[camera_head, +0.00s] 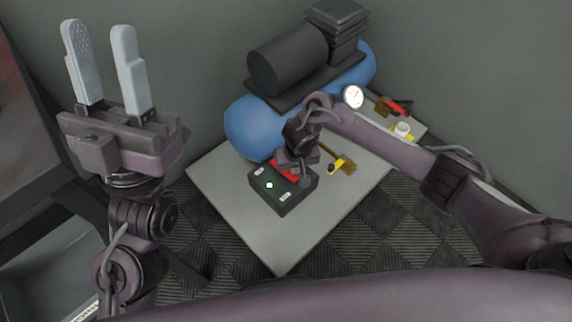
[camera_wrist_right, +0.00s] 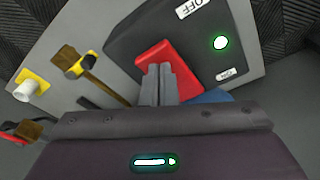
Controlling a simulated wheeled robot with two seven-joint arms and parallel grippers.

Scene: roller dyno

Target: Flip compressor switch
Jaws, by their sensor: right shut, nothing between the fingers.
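The compressor's dark switch box (camera_head: 283,196) sits on a light grey platform and carries a red switch (camera_head: 283,170), ON and OFF labels and a glowing green light (camera_head: 269,185). In the right wrist view the red switch (camera_wrist_right: 150,58) lies right at my right gripper (camera_wrist_right: 158,68), whose fingers are shut with nothing between them. The fingertips overlap the switch; whether they touch it I cannot tell. The OFF label (camera_wrist_right: 195,7) and ON label (camera_wrist_right: 226,74) show there. My left gripper (camera_head: 98,40) is open, empty and raised at the left, far from the box.
Behind the box stands the blue compressor tank (camera_head: 252,127) with a black motor (camera_head: 288,60) on top. A gauge (camera_head: 353,96), a red-handled valve (camera_head: 398,106) and a yellow fitting (camera_head: 338,167) are to the right. The platform's front part (camera_head: 270,245) is bare.

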